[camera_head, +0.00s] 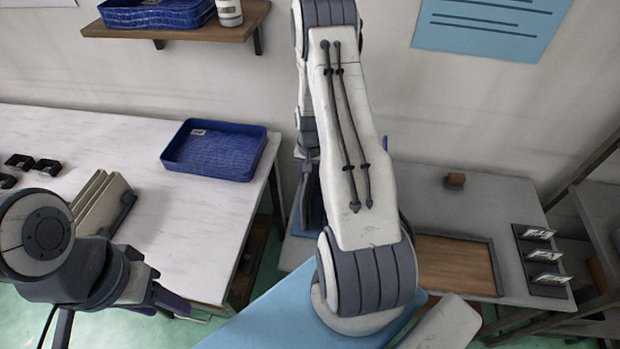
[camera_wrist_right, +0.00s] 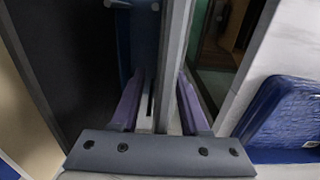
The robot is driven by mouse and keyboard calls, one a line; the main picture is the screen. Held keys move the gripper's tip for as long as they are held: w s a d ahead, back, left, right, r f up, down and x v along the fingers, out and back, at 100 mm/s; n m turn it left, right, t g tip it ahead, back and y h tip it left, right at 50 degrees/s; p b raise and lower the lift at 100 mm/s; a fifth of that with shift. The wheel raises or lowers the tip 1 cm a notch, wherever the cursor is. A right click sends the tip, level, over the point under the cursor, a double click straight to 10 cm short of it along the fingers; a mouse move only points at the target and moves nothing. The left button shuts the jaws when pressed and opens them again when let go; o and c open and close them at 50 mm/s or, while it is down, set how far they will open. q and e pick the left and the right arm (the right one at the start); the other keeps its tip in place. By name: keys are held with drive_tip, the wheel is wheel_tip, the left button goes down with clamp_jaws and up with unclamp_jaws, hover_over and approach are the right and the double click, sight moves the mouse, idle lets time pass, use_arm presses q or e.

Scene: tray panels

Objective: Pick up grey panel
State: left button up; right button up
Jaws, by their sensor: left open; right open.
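Several slanted pale panels (camera_head: 97,203) stand in a dark holder on the white table at the left in the head view. Their tone is cream to light grey, so I cannot tell which one is the grey panel. My left gripper (camera_head: 172,303) is open and empty near the table's front edge, to the right of and below the panels. My right gripper (camera_wrist_right: 160,105) shows in the right wrist view with its two purple fingers apart. A narrow grey upright strip runs between them; I cannot tell what it is or whether they touch it. My right arm hides this gripper in the head view.
A blue tray (camera_head: 215,149) sits at the white table's back right corner; it also shows in the right wrist view (camera_wrist_right: 265,105). A wooden shelf (camera_head: 180,29) hangs above. A grey table (camera_head: 430,208) at the right bears a brown tray (camera_head: 455,262) and small dark holders.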

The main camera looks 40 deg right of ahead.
drive_tip(key=shift+f, duration=0.25)
clamp_jaws()
idle(1.3)
